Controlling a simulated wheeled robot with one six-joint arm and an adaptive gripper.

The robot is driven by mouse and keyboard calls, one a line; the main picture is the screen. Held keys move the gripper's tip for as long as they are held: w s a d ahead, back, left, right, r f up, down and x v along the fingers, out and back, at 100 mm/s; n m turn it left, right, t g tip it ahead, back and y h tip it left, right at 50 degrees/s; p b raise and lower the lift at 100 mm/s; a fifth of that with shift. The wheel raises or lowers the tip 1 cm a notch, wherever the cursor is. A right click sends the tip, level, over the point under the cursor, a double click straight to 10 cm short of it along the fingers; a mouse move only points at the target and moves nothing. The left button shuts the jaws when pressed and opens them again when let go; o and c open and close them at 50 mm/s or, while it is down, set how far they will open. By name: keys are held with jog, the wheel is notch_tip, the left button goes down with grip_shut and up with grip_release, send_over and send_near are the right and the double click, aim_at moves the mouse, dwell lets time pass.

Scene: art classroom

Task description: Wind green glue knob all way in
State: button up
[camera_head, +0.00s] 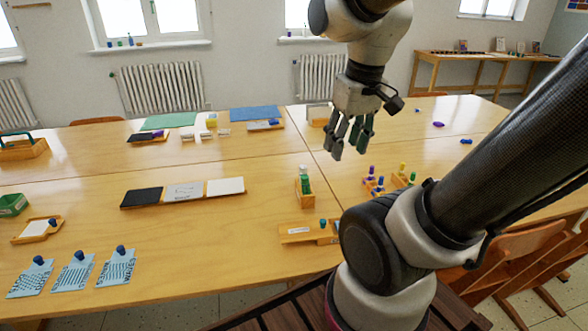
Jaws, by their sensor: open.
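A small green item with a pale top, which looks like the green glue stick (305,184), stands upright in a small wooden holder (304,198) near the middle of the table. Its knob cannot be made out at this size. My gripper (348,147) hangs above the table with its fingers pointing down, open and empty. In the picture it is up and to the right of the glue stick, apart from it.
A wooden block with a teal knob (297,232) lies in front of the holder. Wooden racks with coloured pegs (376,187) stand to the right, partly near my arm. A black, grey and white panel row (183,192) lies left. Bare tabletop (262,165) surrounds the holder.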

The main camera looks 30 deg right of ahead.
jog(key=w+d+f+m+g, duration=0.2)
jog(key=w+f+m+g, duration=0.1)
jog(key=w+f, duration=0.4)
jog(key=m, duration=1.5)
send_over(304, 176)
jog(key=s, duration=0.1)
jog(key=shift+t, duration=0.3)
notch_tip(304, 176, down, 8)
jog(key=shift+r, duration=0.2)
jog(key=shift+w+r+m, duration=0.1)
jog(key=shift+w+m, duration=0.15)
jog(key=shift+m, duration=0.65)
jog(key=shift+w+m, duration=0.1)
jog(key=shift+m, duration=0.8)
notch_tip(304, 176, down, 8)
jog(key=shift+r, duration=0.1)
grip_shut()
